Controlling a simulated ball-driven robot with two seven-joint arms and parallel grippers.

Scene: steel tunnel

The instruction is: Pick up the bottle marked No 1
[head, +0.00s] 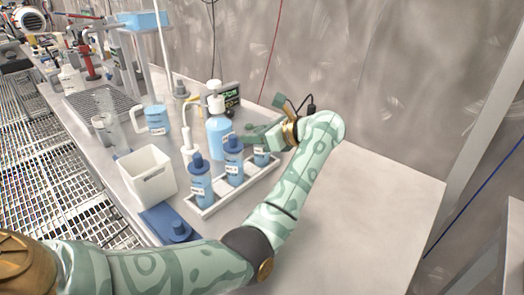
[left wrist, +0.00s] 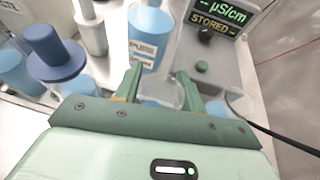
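Blue bottles stand in a white rack (head: 241,190) on the bench. The front bottle (head: 201,188) and middle bottle (head: 233,170) have dark blue caps. The far bottle (head: 262,156) is partly hidden under my left gripper (head: 250,139), and I see no cap on it. The labels are too small to read, so I cannot tell which is No 1. In the left wrist view the fingers of my left gripper (left wrist: 160,73) are apart, with a pale bluish round shape (left wrist: 161,92) between or below them. A dark-capped bottle (left wrist: 55,55) stands left of them. My right gripper is out of view.
A wash bottle (head: 217,133) and a meter with a lit display (head: 229,96) stand close behind the gripper. A white bin (head: 147,175) and a blue mat (head: 158,221) with a dark blue cap-like piece (head: 178,231) lie left. The bench at right is clear.

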